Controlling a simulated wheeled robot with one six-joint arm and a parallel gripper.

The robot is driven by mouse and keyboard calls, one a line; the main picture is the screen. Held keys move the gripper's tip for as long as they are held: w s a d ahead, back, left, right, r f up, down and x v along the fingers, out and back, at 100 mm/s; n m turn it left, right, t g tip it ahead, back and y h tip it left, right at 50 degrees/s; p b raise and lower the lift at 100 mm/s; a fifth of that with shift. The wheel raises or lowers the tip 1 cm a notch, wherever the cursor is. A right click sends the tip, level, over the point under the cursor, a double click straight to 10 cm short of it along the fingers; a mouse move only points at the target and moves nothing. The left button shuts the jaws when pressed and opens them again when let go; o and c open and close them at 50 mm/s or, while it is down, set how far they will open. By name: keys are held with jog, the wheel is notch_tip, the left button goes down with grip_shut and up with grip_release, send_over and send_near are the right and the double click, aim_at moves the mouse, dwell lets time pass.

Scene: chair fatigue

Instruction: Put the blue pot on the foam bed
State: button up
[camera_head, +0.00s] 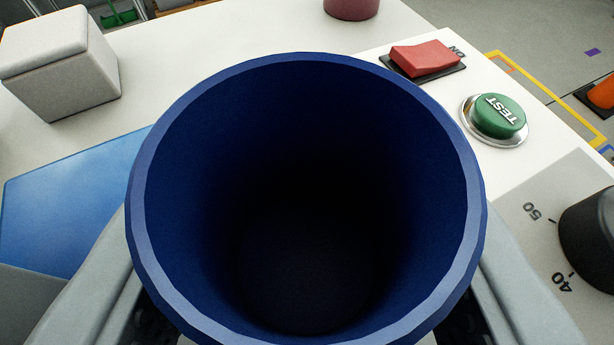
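The blue pot (312,190) fills the middle of the view, open end toward my camera, and its inside looks empty. The grey fingers of my gripper (306,225) lie against its left and right sides, with the pot between them. The pot hides parts of the fingers and what lies beneath it, so I cannot tell its height over the surface. A flat blue patch (75,195) lies at the left; I cannot tell if it is the foam bed.
A white table surface (215,40) spreads behind the pot. A pale block (60,65) stands at the upper left and a dark red round object (350,8) at the top. A red switch (425,57), a green TEST button (497,115) and a black dial (592,225) are at the right.

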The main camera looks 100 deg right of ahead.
jog(key=o, duration=1.1)
jog(key=shift+c, duration=0.2)
jog(key=v, duration=1.2)
